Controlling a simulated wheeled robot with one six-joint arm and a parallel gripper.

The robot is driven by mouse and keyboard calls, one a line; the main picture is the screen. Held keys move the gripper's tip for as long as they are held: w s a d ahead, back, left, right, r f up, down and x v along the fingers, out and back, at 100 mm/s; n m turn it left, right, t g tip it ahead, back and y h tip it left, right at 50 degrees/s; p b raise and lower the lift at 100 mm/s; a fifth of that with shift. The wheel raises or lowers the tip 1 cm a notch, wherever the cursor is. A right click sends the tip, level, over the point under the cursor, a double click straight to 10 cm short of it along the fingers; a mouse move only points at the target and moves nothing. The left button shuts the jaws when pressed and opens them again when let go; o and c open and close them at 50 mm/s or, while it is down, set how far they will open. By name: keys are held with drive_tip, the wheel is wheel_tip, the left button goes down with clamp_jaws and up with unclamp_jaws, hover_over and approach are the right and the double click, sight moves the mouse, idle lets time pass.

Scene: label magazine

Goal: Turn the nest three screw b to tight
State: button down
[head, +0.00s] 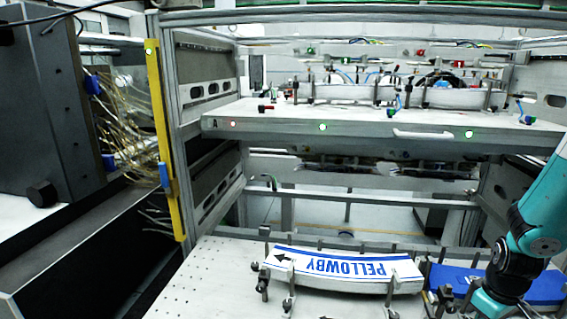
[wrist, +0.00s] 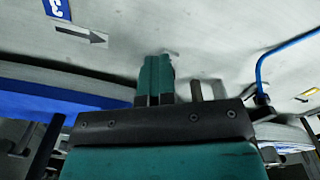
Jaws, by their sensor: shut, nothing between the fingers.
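My gripper (wrist: 154,72) shows in the wrist view with its teal fingers closed together and nothing between them. The fingers point at a pale grey plate (wrist: 190,35). Small grey posts (wrist: 197,90) stand just right of the fingers; I cannot tell whether one is the nest three screw b. A blue label with a white figure (wrist: 57,9), partly cut off, and a grey arrow (wrist: 82,35) are at the upper left. In the head view my arm comes in at the right over a blue part (head: 545,289), and the gripper tips are not visible there.
A white curved part marked PELLOWBY (head: 345,268) sits among clamps on the lower plate, left of my arm. A blue hose (wrist: 262,70) arches at the right in the wrist view. An upper shelf (head: 370,140) carries more clamped parts. The lower plate's left side is clear.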

drive_tip(key=r+p, duration=0.5)
drive_tip(key=shift+s, duration=0.2)
drive_tip(key=shift+a, duration=0.1)
